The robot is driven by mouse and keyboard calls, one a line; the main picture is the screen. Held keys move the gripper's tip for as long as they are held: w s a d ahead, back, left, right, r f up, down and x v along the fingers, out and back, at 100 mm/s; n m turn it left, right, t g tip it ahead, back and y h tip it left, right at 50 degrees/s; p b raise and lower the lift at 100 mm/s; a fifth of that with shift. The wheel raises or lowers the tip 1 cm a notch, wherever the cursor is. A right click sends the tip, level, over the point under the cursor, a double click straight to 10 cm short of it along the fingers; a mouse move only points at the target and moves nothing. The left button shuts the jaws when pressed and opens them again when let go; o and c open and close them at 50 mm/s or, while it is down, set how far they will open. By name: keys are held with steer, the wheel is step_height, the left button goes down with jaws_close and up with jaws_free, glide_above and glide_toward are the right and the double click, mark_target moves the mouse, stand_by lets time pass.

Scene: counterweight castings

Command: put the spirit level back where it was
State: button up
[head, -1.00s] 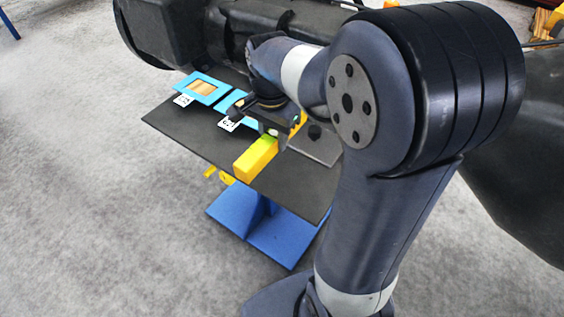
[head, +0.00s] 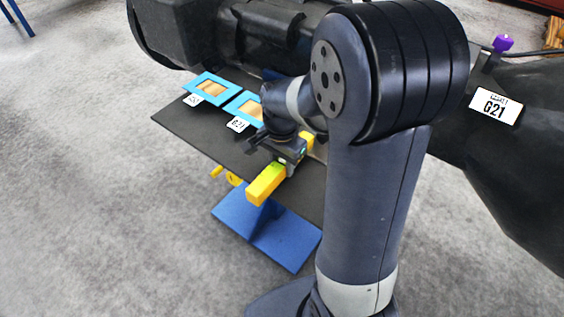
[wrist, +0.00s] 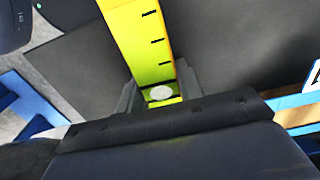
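The yellow spirit level (head: 267,184) is in my gripper (head: 287,152). In the head view its near end sticks out past the gripper toward the front edge of the dark table (head: 190,130), and a short far end shows behind the gripper. In the wrist view the spirit level (wrist: 140,38) runs up from between the two grey fingers of my gripper (wrist: 160,92), one on each side of it. A pale round vial shows between the fingers. The level appears to be held above the table; the exact gap is unclear.
Two blue frames with wood-coloured centres (head: 211,89) lie at the table's back left, with white tags in front. A blue stand (head: 265,238) is below the table. A large black casting with a G21 label (head: 495,106) fills the right. My arm hides the table's right part.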

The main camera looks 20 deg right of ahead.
mark_target(282, 161)
steer(key=o, duration=0.5)
step_height(282, 161, up, 12)
steer(key=shift+s+a+r+p, duration=0.1)
steer(key=shift+r+p, duration=0.05)
steer(key=shift+p, duration=0.35)
step_height(282, 161, down, 12)
steer(key=shift+b, duration=0.4)
steer(key=shift+r, duration=1.5)
